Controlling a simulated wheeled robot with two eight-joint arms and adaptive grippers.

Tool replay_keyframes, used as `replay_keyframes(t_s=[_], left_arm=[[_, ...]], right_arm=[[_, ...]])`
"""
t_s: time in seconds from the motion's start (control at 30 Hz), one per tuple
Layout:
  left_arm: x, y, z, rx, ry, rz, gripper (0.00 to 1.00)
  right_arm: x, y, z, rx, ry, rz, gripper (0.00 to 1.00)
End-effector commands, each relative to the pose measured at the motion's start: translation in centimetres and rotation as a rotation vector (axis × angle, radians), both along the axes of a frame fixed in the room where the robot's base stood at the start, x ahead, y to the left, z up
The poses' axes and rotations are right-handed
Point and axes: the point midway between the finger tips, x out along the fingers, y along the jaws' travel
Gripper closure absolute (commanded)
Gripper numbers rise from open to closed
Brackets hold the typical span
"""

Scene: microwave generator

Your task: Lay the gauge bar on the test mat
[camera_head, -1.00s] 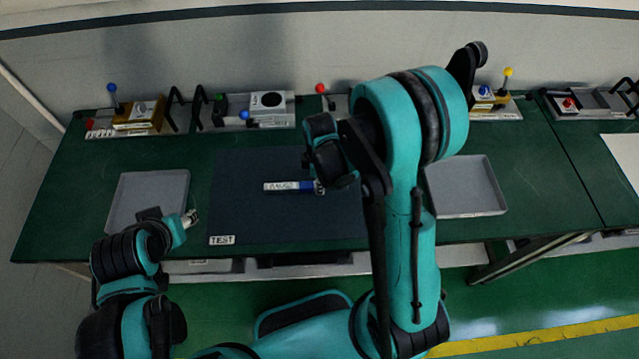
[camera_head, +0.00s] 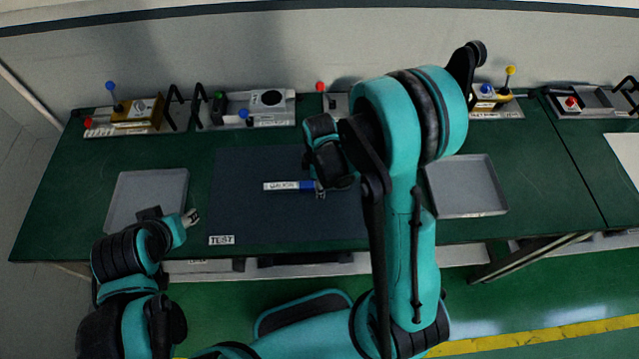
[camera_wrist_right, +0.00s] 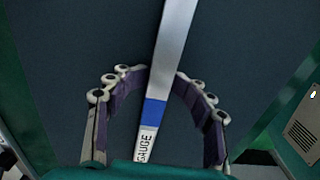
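The gauge bar (camera_head: 282,186) is a thin silver-white bar with a blue band and a GAUGE label. In the head view it appears over the dark test mat (camera_head: 250,220), roughly level; its right part is hidden behind my right arm. I cannot tell whether it touches the mat. My right gripper (camera_head: 320,188) is at the bar just right of the blue band. In the right wrist view the bar (camera_wrist_right: 170,50) runs between the fingertips (camera_wrist_right: 164,73), which close against both sides of it. My left gripper (camera_head: 191,218) is empty near the left tray; its finger opening is too small to judge.
A grey tray (camera_head: 150,190) lies left of the mat and another grey tray (camera_head: 466,188) right of it. Fixtures with coloured knobs, such as a gold block (camera_head: 135,112) and a grey unit (camera_head: 268,103), line the back of the green table (camera_head: 75,190).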

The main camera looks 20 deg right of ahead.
Motion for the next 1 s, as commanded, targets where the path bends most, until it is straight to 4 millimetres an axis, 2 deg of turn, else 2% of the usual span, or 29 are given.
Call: replay_keyframes(t_s=[0.17, 0.27, 0.5, 0.7, 1.0], left_arm=[[0.0, 0.0, 0.0, 0.000, 0.000, 0.000, 0.56], [0.0, 0.0, 0.0, 0.000, 0.000, 0.000, 0.56], [0.0, 0.0, 0.1, 0.000, 0.000, 0.000, 0.56], [0.0, 0.0, 0.1, 0.000, 0.000, 0.000, 0.56], [0.0, 0.0, -0.1, 0.000, 0.000, 0.000, 0.56]], right_arm=[[0.0, -0.1, 1.0, -0.002, -0.002, -0.001, 0.53], [0.0, -0.1, 2.6, -0.002, -0.002, 0.000, 0.53], [0.0, 0.0, 7.9, 0.000, 0.000, 0.000, 0.53], [0.0, 0.0, 10.9, 0.000, 0.000, 0.000, 0.53], [-0.1, 0.0, 12.1, 0.000, -0.006, -0.012, 0.53]])
